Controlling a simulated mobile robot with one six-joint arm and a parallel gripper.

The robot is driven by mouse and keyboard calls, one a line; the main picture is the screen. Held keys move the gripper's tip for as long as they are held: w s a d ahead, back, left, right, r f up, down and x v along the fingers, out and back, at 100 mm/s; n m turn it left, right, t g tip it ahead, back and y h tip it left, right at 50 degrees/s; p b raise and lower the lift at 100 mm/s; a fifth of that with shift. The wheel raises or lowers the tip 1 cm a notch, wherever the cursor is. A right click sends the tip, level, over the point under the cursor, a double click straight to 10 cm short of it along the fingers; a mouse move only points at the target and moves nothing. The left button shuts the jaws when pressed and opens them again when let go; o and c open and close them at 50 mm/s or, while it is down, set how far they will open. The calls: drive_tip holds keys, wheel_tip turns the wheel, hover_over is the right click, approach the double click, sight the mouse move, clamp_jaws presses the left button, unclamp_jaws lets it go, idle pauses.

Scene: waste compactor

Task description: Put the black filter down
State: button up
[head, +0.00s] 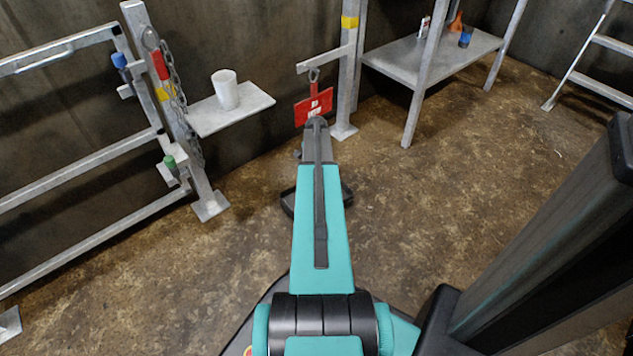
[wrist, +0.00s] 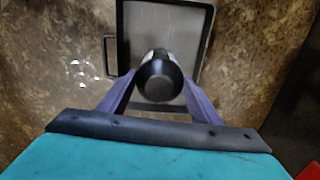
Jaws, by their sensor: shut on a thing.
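The black filter (wrist: 160,78) is a dark cylinder seen end-on in the wrist view. My gripper (wrist: 159,88) is shut on it, with one finger on each side. Beyond the filter in the wrist view lies a black-rimmed tray (wrist: 209,40) with a grey inside. The filter covers part of the tray, and I cannot tell the gap between them. In the head view my arm hides the filter and most of the tray; only parts of its dark rim (head: 288,203) show on the floor.
A red tag (head: 313,107) hangs from a post beyond my arm. A white cup (head: 226,89) stands on a small shelf (head: 248,103). A metal railing is at left, a metal table (head: 402,56) at back right. Brown floor (head: 440,190) is clear at right.

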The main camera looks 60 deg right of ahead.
drive_tip(key=shift+f, duration=0.7)
drive_tip(key=o, duration=1.2)
drive_tip(key=shift+f, duration=0.15)
wheel_tip(320, 180, up, 12)
drive_tip(key=p, duration=0.5)
